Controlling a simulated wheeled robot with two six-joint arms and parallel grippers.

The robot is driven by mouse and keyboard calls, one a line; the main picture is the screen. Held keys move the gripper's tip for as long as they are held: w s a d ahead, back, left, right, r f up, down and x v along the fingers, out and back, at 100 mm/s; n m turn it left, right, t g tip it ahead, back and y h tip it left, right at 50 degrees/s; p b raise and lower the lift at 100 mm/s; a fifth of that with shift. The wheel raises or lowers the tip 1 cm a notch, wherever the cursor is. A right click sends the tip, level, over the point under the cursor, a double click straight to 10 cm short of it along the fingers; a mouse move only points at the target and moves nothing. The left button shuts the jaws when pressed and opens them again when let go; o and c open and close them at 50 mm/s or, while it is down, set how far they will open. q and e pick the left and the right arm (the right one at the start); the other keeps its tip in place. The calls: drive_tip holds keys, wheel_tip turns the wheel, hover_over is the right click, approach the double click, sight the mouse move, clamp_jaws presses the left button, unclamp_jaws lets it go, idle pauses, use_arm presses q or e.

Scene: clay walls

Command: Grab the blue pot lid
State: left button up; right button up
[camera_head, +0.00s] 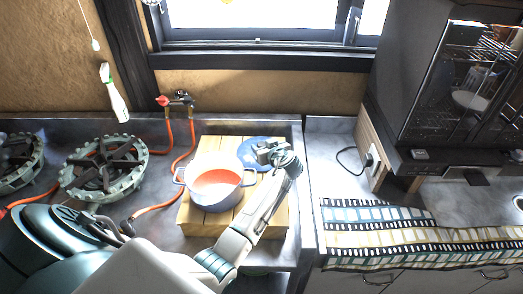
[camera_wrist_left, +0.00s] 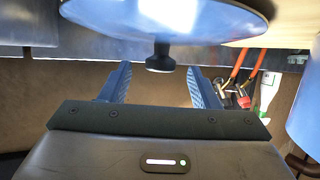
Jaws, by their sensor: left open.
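The blue pot lid (camera_head: 247,148) lies on a wooden board (camera_head: 190,218), behind and right of the blue pot (camera_head: 210,200), partly hidden by my left gripper (camera_head: 268,150). In the left wrist view, the lid (camera_wrist_left: 215,14) spans the top with its dark knob (camera_wrist_left: 160,58) pointing toward the gap between the fingers. My left gripper (camera_wrist_left: 160,86) is open and empty there, one finger on each side below the knob. The fingers look apart from the knob. My right gripper is not in view.
The pot, open with an orange inside, stands close to the lid; its blue side (camera_wrist_left: 305,110) shows at the wrist view's right. A gas burner (camera_head: 104,167) and orange hoses (camera_head: 168,205) are at left.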

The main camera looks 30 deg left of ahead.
use_arm(q)
drive_tip(key=shift+w+a+f, duration=0.15)
drive_tip(key=shift+a, duration=0.05)
clamp_jaws()
